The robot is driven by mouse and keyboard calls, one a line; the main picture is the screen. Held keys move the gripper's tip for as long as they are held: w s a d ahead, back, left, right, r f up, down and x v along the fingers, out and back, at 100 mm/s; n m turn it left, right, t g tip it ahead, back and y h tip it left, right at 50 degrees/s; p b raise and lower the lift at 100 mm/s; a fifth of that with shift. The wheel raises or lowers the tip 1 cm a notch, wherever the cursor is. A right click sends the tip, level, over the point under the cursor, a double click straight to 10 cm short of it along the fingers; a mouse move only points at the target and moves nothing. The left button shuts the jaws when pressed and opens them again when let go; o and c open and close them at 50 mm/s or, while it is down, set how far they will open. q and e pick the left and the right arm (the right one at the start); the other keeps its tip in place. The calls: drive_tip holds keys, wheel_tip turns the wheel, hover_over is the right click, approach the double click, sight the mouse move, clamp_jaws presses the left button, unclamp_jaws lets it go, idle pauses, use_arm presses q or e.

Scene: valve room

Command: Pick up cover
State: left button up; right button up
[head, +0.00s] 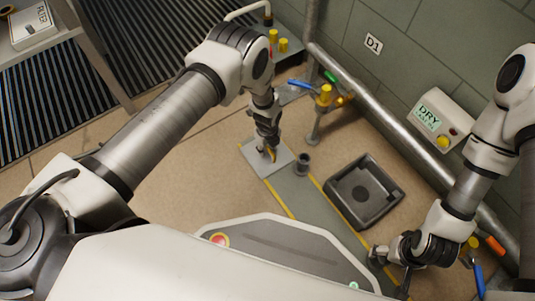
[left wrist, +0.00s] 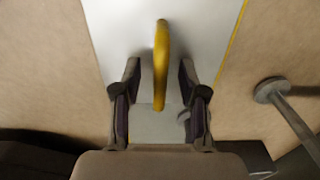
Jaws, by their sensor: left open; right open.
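The cover (head: 283,161) is a light grey square plate lying flat on the floor near the middle of the head view. A yellow handle stands up from it. In the left wrist view the cover (left wrist: 120,30) fills the top middle, and the yellow handle (left wrist: 161,40) runs between my fingers. My left gripper (head: 268,150) is over the cover, open, with a finger on each side of the handle and gaps to both. My right gripper (head: 388,268) is open and empty at the lower right, away from the cover.
A black tray (head: 390,213) lies on the floor to the right. A short grey pipe stub (head: 302,163) stands beside the cover. A yellow valve with a blue lever (head: 324,97) stands behind it. A wall pipe (head: 385,128) and a DRY box (head: 440,122) line the right.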

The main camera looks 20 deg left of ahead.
use_arm(q)
clamp_jaws()
